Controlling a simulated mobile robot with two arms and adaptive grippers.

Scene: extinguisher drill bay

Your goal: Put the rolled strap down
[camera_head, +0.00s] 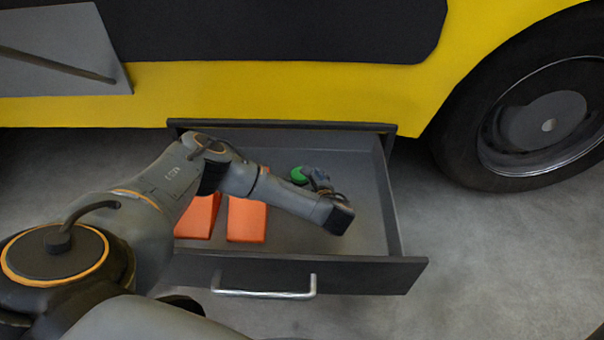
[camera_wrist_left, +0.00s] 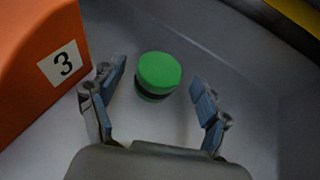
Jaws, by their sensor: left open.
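The rolled strap (camera_head: 298,175) appears as a small green round piece inside the open drawer, partly hidden by my left gripper (camera_head: 316,180) in the head view. In the left wrist view the strap (camera_wrist_left: 158,71) has a flat green top and a dark band below it, and stands on the grey drawer floor. My left gripper (camera_wrist_left: 158,80) is open, with one finger to each side of the strap and a visible gap on both sides. My right gripper is not in view.
The drawer (camera_head: 385,268) is pulled out below a yellow vehicle (camera_head: 250,85). Two orange blocks (camera_head: 247,219) lie in its left part; a block marked 3 (camera_wrist_left: 35,75) is close to my left finger. The drawer floor right of the strap is clear. A wheel (camera_head: 540,120) stands at right.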

